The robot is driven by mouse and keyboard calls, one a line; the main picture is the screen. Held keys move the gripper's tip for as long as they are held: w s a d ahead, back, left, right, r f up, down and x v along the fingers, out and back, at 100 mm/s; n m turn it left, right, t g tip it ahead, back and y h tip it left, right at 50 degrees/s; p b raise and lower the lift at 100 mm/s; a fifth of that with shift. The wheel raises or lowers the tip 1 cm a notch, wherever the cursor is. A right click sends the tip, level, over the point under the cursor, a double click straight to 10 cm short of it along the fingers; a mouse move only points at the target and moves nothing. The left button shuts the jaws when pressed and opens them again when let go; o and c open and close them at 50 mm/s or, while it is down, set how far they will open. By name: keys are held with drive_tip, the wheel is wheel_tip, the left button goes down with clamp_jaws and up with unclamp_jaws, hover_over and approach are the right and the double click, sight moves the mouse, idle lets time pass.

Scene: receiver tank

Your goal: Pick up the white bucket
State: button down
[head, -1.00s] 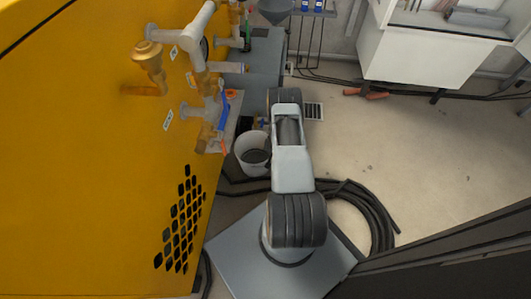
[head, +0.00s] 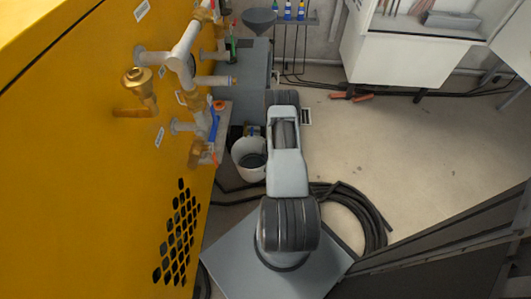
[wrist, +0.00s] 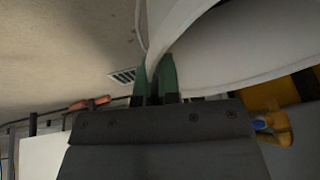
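The white bucket (head: 240,160) stands upright on the floor beside the yellow tank, with a dark inside. In the head view it is left of my arm, which hides its right edge. In the wrist view the bucket (wrist: 240,45) fills the upper right, with its rim running down to my gripper (wrist: 156,72). The two green fingers are close together, with the white rim between them, so my gripper looks shut on the rim. My gripper is hidden behind my arm in the head view.
The yellow tank (head: 70,150) with pipes and valves (head: 195,70) rises close on the left. A grey box (head: 245,85) stands behind the bucket. A black hose (head: 365,215) lies coiled at right. Open floor (head: 400,150) stretches right, up to a white cabinet (head: 395,55).

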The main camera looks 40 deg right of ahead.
drive_tip(key=s+d+p, duration=0.2)
drive_tip(key=s+d, duration=0.8)
drive_tip(key=shift+d, duration=0.35)
drive_tip(key=shift+a, duration=0.1)
